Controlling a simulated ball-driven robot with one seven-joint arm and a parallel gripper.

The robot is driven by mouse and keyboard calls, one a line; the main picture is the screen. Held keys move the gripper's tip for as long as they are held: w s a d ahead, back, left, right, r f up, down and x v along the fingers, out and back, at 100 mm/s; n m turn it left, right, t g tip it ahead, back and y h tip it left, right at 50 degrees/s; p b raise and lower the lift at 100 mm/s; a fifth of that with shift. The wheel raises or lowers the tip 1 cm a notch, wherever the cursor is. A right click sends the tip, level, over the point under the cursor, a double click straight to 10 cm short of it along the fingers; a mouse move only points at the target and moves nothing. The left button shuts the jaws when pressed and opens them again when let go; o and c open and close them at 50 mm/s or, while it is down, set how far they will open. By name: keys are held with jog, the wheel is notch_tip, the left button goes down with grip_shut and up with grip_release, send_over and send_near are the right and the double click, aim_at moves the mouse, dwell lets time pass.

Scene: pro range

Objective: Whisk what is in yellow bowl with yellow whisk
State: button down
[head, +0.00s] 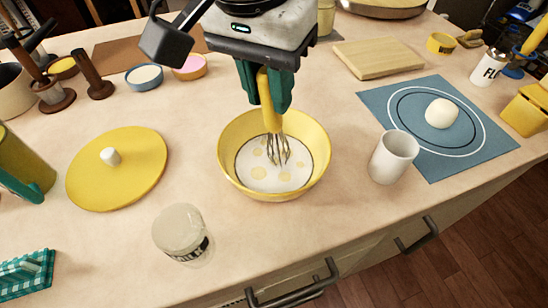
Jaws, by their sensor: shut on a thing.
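The yellow bowl (321,177) stands on the counter in the middle of the head view. It holds a white liquid (256,183) with several pale yellow patches. My gripper (266,90) is above the bowl, its green fingers shut on the handle of the yellow whisk (268,112). The whisk is close to upright, handle up. Its wire end is inside the bowl, and the lower tips are at or in the white liquid; how deep they reach cannot be told.
A white cup (393,158) stands right of the bowl beside a blue mat (462,142) with a dough ball (441,113). A lidded jar (182,232) is front left, a yellow round board (102,180) left. A wooden board (378,58) lies behind. Free counter surrounds the bowl.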

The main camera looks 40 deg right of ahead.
jog(key=shift+w+d, duration=0.1)
jog(key=shift+w, duration=0.05)
jog(key=shift+w+a, duration=0.25)
jog(key=shift+a, duration=0.25)
jog(key=shift+w+a, duration=0.2)
jog(key=shift+a, duration=0.3)
jog(key=shift+s+d, duration=0.25)
jog(key=shift+d, duration=0.3)
jog(key=shift+s+d, duration=0.2)
jog(key=shift+d, duration=0.3)
jog(key=shift+w+a, duration=0.25)
jog(key=shift+a, duration=0.3)
jog(key=shift+w+a, duration=0.2)
jog(key=shift+a, duration=0.3)
jog(key=shift+s, duration=0.1)
